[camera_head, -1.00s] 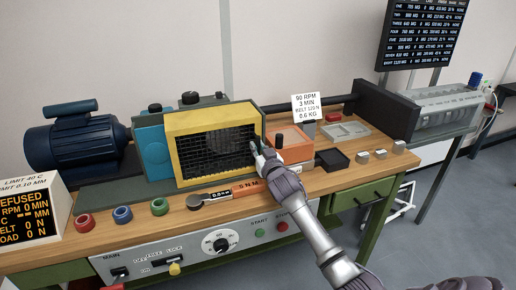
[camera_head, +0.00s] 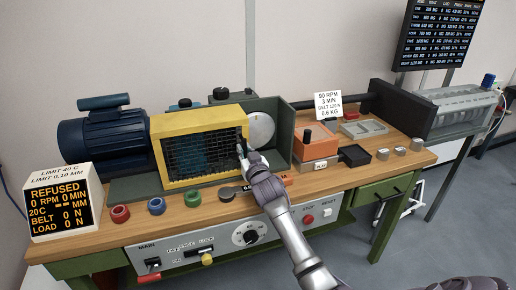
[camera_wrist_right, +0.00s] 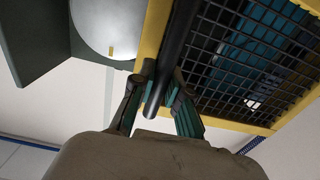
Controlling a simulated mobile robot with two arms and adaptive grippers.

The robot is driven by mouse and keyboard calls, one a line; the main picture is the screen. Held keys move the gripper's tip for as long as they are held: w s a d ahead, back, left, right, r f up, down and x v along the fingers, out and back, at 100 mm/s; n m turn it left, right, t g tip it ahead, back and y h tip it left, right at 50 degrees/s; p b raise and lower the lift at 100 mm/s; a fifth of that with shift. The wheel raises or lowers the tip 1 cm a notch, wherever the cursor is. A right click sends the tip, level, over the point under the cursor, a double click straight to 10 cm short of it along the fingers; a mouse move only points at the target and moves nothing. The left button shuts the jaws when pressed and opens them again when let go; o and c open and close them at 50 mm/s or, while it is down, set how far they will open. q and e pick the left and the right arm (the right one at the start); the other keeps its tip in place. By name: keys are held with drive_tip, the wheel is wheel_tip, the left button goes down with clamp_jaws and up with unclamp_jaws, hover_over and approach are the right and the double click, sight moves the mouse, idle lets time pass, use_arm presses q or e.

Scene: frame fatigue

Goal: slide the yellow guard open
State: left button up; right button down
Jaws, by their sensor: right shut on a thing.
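The yellow guard (camera_head: 200,122) is a yellow frame with a black mesh front, standing on the bench machine. It sits to the left, in front of the blue block, and a pale round disc (camera_head: 261,129) shows uncovered to its right. My right gripper (camera_head: 243,153) is at the guard's right edge. In the right wrist view my right gripper (camera_wrist_right: 160,100) is shut on a dark bar-shaped handle (camera_wrist_right: 174,50) by the guard's yellow edge (camera_wrist_right: 152,28). The disc also shows in the right wrist view (camera_wrist_right: 108,22). My left gripper is not in view.
A blue motor (camera_head: 105,142) stands left of the guard. Red, blue and green rings (camera_head: 156,206) lie along the bench front. The display (camera_head: 60,205) reads REFUSED.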

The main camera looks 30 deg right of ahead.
sight(220, 147)
drive_tip(key=a, duration=0.2)
drive_tip(key=w+a+b, duration=0.1)
drive_tip(key=a, duration=0.3)
drive_tip(key=shift+w+a, duration=0.1)
drive_tip(key=shift+w, duration=0.15)
drive_tip(key=shift+w+a, duration=0.1)
drive_tip(key=shift+a, duration=0.15)
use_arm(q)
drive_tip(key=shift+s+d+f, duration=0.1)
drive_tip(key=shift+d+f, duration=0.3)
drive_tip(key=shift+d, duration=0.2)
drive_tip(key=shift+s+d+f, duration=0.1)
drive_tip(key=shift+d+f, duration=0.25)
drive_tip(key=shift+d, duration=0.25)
use_arm(e)
drive_tip(key=c, duration=1.1)
unclamp_jaws()
drive_tip(key=shift+c, duration=0.2)
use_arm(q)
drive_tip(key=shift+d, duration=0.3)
use_arm(e)
drive_tip(key=v, duration=1.2)
